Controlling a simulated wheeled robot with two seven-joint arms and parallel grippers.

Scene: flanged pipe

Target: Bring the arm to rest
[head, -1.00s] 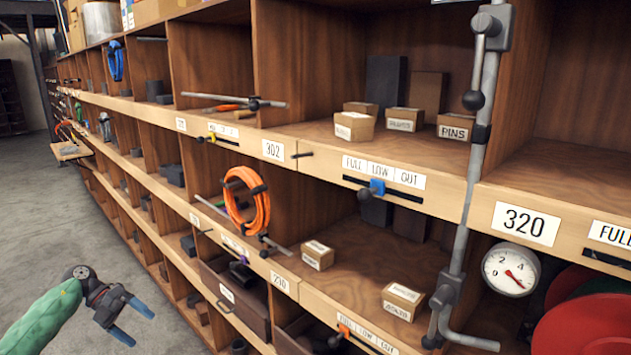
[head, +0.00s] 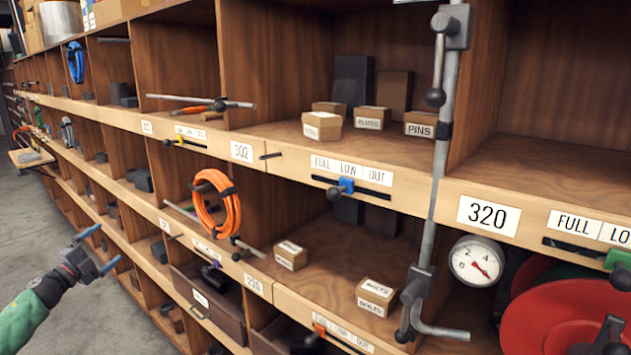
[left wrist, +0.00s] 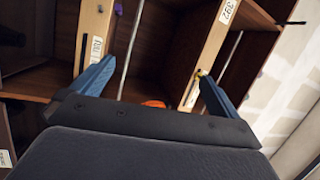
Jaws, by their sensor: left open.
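My left gripper (head: 103,250) is at the lower left of the head view, on a green-sleeved arm. Its two blue fingers are spread apart with nothing between them. It is in front of the wooden shelving (head: 150,225) and apart from it. In the left wrist view the open blue fingers (left wrist: 150,85) point toward the shelf compartments. A grey pipe (head: 440,160) with clamps runs upright along the shelf front, and a round gauge (head: 476,262) is beside it. At the lower right edge, a dark gripper-like part shows only in part, too cut off to read.
An orange cable coil (head: 232,212) hangs on the shelf front. Small labelled boxes (head: 376,297) stand in the compartments. Red reels (head: 545,315) are at lower right. A small wooden ledge (head: 30,158) juts out at far left. The grey floor (head: 30,215) at left is clear.

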